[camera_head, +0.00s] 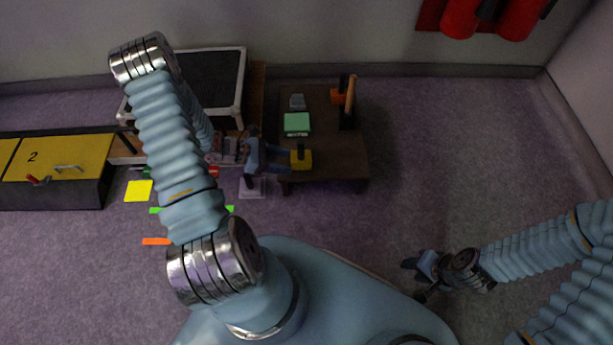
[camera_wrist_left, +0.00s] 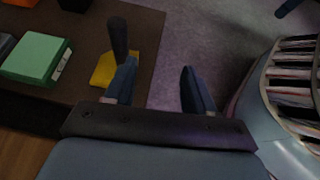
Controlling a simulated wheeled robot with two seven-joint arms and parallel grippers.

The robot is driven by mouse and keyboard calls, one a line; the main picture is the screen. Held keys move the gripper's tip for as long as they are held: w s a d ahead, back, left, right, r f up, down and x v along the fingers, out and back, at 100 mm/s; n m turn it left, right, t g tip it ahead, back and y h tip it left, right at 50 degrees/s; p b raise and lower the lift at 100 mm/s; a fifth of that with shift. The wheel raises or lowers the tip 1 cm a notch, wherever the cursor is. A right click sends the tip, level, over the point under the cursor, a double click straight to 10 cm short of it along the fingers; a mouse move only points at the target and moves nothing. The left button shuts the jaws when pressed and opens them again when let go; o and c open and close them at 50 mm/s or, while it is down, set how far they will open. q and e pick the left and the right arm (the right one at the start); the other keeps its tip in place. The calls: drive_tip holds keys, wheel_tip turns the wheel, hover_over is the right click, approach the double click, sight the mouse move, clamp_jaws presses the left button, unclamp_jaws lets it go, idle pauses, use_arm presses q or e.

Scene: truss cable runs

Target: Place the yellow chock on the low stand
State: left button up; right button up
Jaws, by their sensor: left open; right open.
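The yellow chock (camera_head: 301,161), a yellow base with a dark upright handle, stands on the dark brown table near its front edge. In the left wrist view the chock (camera_wrist_left: 103,70) is left of the gap between the fingers, and one finger partly covers it. My left gripper (camera_head: 287,160) is open and empty beside the chock; its fingers also show in the wrist view (camera_wrist_left: 158,68). A small pale platform (camera_head: 259,188) on the floor below the left gripper may be the low stand; I cannot tell for sure. My right gripper (camera_head: 415,279) is open and empty, far right of the table.
The brown table (camera_head: 335,166) also bears a green box (camera_head: 297,123), a grey item (camera_head: 297,101) and an orange-and-black tool (camera_head: 348,100). A black-topped case (camera_head: 215,80) and a yellow cabinet (camera_head: 60,158) are at left. Floor right of the table is clear.

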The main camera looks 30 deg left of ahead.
use_arm(q)
drive_tip(key=s+d+f+m+g+y, duration=0.35)
drive_tip(key=s+d+m, duration=0.25)
drive_tip(key=d+m, duration=0.25)
drive_tip(key=s+d+f+m+g+y, duration=0.2)
drive_tip(key=s+d+m+g, duration=0.3)
drive_tip(key=d+m, duration=0.4)
drive_tip(key=m, duration=0.1)
drive_tip(key=w+d+m+t, duration=0.1)
drive_tip(key=d+m, duration=0.1)
drive_tip(key=d+r+m+t, duration=0.1)
drive_tip(key=m, duration=0.2)
drive_tip(key=shift+w+d+r+y, duration=0.1)
drive_tip(key=shift+w+d+y, duration=0.05)
drive_tip(key=shift+w+y, duration=0.2)
